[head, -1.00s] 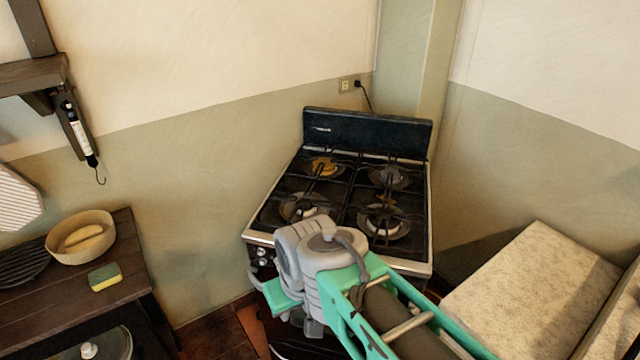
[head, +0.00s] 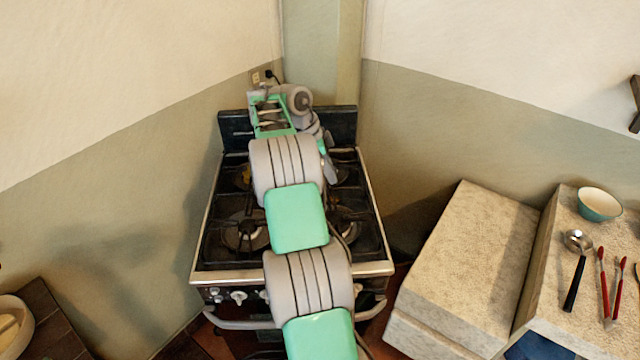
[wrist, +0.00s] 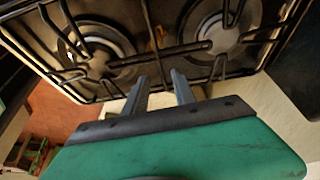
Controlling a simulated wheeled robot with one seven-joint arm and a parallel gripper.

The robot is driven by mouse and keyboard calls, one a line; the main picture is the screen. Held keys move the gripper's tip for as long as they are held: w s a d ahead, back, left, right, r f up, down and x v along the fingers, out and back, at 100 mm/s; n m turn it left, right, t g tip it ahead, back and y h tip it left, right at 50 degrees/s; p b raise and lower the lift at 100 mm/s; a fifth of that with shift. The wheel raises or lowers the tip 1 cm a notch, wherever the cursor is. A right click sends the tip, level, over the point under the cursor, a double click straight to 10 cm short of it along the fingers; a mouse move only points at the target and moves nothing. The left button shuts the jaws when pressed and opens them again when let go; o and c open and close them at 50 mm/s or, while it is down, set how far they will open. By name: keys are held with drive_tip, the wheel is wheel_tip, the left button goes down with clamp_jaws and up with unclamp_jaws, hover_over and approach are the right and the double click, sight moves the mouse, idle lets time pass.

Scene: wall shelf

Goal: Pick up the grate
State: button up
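The black grate (head: 228,222) lies on top of the stove (head: 374,222), over several burners. My arm reaches over it and hides the middle of the stove top. In the wrist view, grate bars (wrist: 188,48) cross over two round burners, just beyond my gripper (wrist: 158,83). The two grey fingers are apart with an empty gap between them. They point at the grate, and I cannot tell whether they touch it. In the head view the fingers are not clear.
A pale stone block (head: 470,270) stands right of the stove. A counter beyond it holds a bowl (head: 599,204), a ladle (head: 576,270) and red-handled utensils (head: 604,285). Walls meet behind the stove. A dark table (head: 50,325) is at the lower left.

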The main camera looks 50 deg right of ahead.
sight(339, 188)
drive_tip(key=b+x, duration=0.1)
drive_tip(key=x, duration=0.7)
drive_tip(key=shift+d+b, duration=0.1)
drive_tip(key=shift+b, duration=0.2)
drive_tip(key=shift+c, duration=0.4)
clamp_jaws()
drive_tip(key=shift+r, duration=0.15)
idle(0.4)
